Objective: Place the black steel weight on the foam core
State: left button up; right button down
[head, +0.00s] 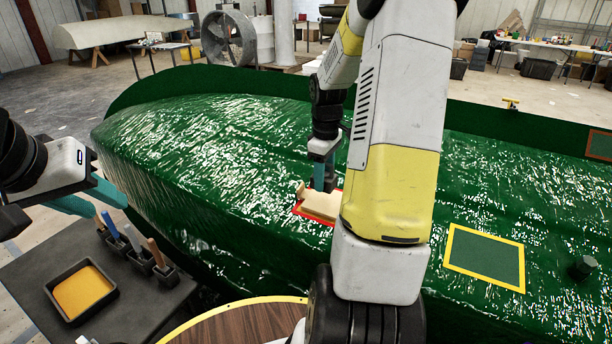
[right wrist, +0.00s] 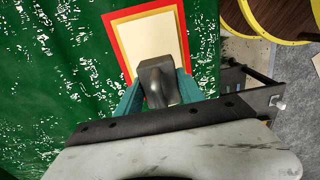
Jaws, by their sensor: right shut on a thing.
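The cream foam core (head: 321,204) lies on the green hull mould over a yellow and red outlined patch. It also shows in the right wrist view (right wrist: 149,40). My right gripper (head: 322,182) is over the back part of the foam core in the head view. In the right wrist view its teal fingers (right wrist: 160,95) are shut on the black steel weight (right wrist: 156,76), which overlaps the foam core's near edge. I cannot tell whether the weight touches it. The weight is hidden in the head view. My left gripper (head: 92,197) is open and empty at the left.
The glossy green hull mould (head: 230,150) fills the middle. A yellow-framed patch (head: 484,258) and a small dark cylinder (head: 583,268) are on its right. A dark bench (head: 40,275) at lower left holds an orange-filled tray (head: 80,291) and several upright tools. A round wooden top (head: 240,325) is in front.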

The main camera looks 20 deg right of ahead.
aim_at(326, 188)
jog(key=shift+d+f, duration=0.15)
jog(key=shift+d, duration=0.3)
jog(key=shift+a+f, duration=0.1)
jog(key=shift+f, duration=1.5)
jog(key=shift+f, duration=0.4)
jog(key=c, duration=0.7)
grip_release()
jog(key=shift+c, duration=0.2)
